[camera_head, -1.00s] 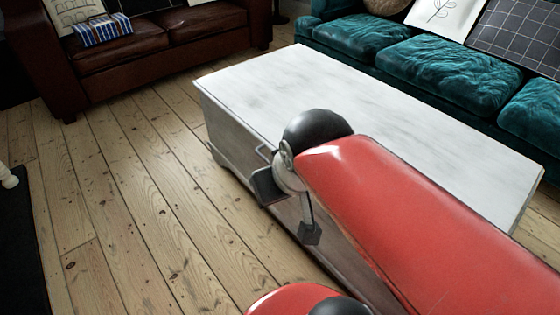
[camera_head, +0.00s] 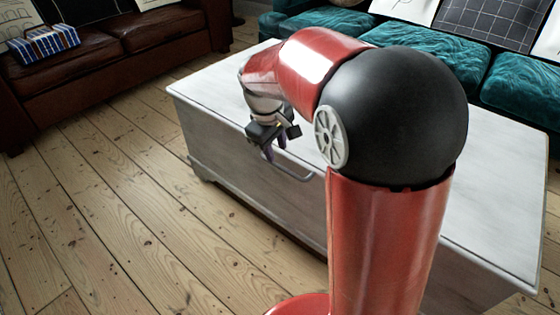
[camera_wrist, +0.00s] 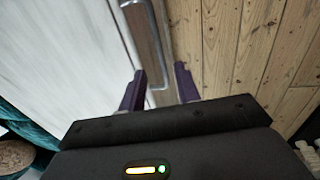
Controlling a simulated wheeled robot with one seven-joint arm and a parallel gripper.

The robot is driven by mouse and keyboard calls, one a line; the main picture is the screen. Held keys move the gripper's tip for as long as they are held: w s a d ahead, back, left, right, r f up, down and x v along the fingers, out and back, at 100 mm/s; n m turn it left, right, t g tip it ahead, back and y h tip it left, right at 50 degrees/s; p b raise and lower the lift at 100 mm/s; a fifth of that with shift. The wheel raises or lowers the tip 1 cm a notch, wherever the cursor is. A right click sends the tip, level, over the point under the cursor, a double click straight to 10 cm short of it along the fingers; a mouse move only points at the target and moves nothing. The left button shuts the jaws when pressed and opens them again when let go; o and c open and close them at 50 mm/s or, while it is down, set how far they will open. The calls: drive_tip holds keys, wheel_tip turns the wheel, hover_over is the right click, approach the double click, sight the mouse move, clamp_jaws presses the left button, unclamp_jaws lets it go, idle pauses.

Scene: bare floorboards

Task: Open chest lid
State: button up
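The white wooden chest (camera_head: 208,104) stands with its flat lid (camera_head: 500,170) shut. A grey metal bar handle (camera_head: 293,171) sticks out from its long front side, just below the lid edge. My gripper (camera_head: 266,153) is at the top front edge of the chest, by the left end of the handle. In the wrist view my gripper (camera_wrist: 160,80) has its two purple fingers apart. The near end of the handle (camera_wrist: 152,40) shows in the gap between them, with no clear contact. My arm hides part of the lid and front.
A teal sofa (camera_head: 425,66) stands close behind the chest. A brown leather sofa (camera_head: 110,50) with a striped blue box (camera_head: 43,44) is at the back left. The plank floor (camera_head: 120,210) in front and left of the chest is clear.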

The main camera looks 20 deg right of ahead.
sight(279, 166)
drive_tip(key=f, duration=0.3)
drive_tip(key=f+b, duration=0.1)
drive_tip(key=f, duration=0.1)
drive_tip(key=shift+w+d+f, duration=0.25)
drive_tip(key=shift+d, duration=0.15)
clamp_jaws()
